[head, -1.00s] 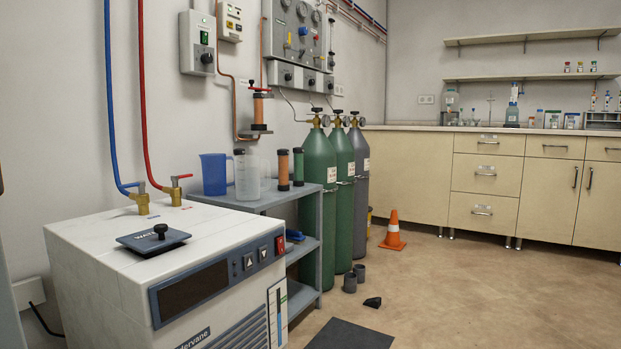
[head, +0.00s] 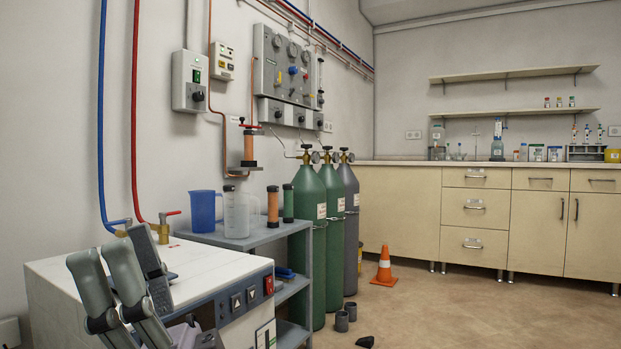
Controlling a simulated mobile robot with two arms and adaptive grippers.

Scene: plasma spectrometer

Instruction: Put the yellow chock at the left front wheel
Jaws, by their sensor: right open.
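No yellow chock can be made out on the floor in view. The white chiller (head: 75,268) stands at the lower left, with its lower part and any wheels out of view. My right gripper (head: 118,258) is in front of the chiller, at the lower left, with its fingers pointing up. It is open, and nothing shows between its fingers. It hides part of the chiller's top and front panel. My left gripper is not in view.
A grey shelf cart (head: 250,237) with jugs stands behind the chiller. Gas cylinders (head: 333,225), grey cups (head: 342,320) and an orange cone (head: 384,268) stand to its right. Cabinets (head: 405,210) line the back. The floor at right (head: 480,310) is clear.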

